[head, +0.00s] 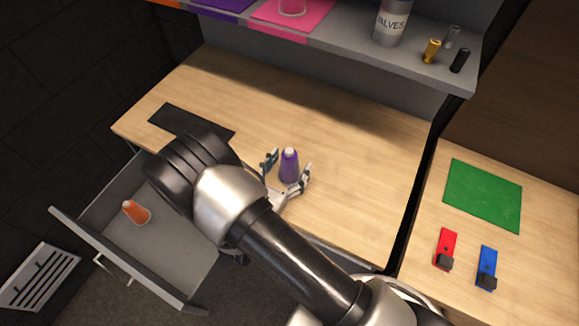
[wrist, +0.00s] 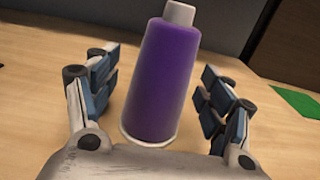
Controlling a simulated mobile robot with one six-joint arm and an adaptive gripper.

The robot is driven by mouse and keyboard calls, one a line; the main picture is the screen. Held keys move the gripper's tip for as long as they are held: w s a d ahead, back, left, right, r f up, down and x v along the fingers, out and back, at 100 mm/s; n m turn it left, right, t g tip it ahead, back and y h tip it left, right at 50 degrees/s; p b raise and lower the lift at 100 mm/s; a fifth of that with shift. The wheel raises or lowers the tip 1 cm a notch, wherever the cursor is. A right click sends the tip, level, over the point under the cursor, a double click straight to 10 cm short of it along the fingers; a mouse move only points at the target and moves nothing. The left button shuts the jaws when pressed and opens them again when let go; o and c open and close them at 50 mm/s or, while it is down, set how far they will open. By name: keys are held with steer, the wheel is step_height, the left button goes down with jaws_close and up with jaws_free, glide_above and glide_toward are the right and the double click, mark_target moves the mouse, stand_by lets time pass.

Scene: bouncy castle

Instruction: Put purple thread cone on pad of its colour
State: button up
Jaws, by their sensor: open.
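The purple thread cone (head: 289,167) stands upright on the wooden table, with a pale tip. In the wrist view the cone (wrist: 162,80) fills the middle, between the two fingers. My gripper (head: 286,170) is open around it, with a gap on each side in the wrist view (wrist: 160,98). A purple pad (head: 222,4) lies on the grey shelf at the top of the head view, partly cut off by the picture's edge.
A pink pad (head: 290,14) beside the purple one bears a pink object. An open drawer (head: 180,250) holds an orange cone (head: 136,212). A black mat (head: 190,123) lies at the table's left.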

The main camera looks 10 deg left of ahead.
steer(key=shift+c, duration=0.3)
steer(key=c, duration=1.4)
